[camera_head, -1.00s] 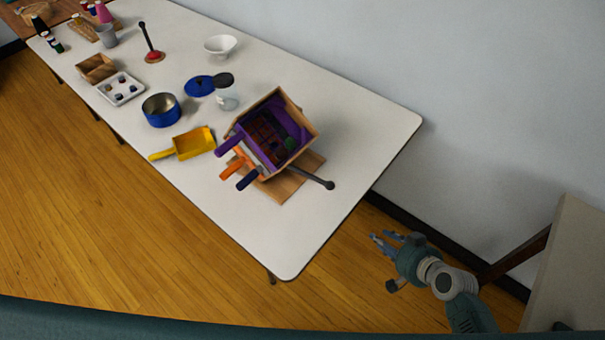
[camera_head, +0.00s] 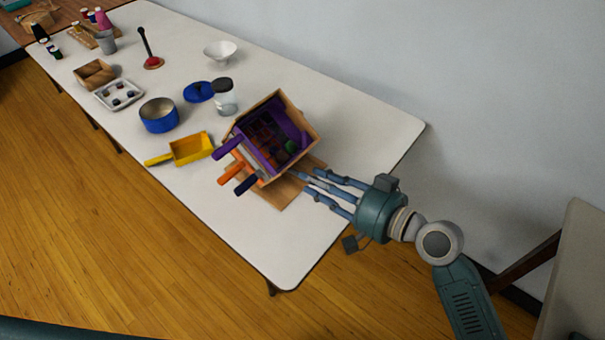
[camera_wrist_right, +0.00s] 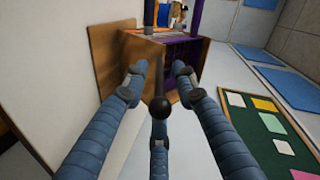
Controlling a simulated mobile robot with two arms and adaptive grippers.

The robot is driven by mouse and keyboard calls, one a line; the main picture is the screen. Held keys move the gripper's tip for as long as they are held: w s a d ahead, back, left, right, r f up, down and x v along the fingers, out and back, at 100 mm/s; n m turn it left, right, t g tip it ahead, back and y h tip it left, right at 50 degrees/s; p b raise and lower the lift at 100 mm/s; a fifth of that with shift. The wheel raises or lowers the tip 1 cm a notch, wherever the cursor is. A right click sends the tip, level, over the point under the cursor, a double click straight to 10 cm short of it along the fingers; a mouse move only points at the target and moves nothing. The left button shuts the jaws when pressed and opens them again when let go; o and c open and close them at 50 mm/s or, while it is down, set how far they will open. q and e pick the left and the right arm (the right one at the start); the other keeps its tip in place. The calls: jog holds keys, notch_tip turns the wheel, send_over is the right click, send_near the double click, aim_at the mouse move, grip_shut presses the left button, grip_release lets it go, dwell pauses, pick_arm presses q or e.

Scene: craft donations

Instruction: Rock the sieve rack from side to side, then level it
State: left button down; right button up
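The sieve rack (camera_head: 311,122) is a wooden box with a purple inside, on a wooden base (camera_head: 281,197) near the table's right end. It looks tilted. A purple, an orange and a dark blue handle stick out at its lower left. Its dark rod with a ball end is hidden behind my fingers in the head view. In the right wrist view the rod's ball (camera_wrist_right: 160,107) points at the camera, among my spread fingers. My right gripper (camera_head: 309,181) is open around the rod's end; contact cannot be told. My left gripper is not in view.
On the white table (camera_head: 310,240), left of the rack, stand a yellow scoop (camera_head: 190,148), a blue pot (camera_head: 159,115), a glass jar (camera_head: 224,98) and a white bowl (camera_head: 220,52). The table's front right corner is clear. A wall runs behind.

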aim_at(288, 169)
jog(key=shift+x, duration=2)
grip_shut()
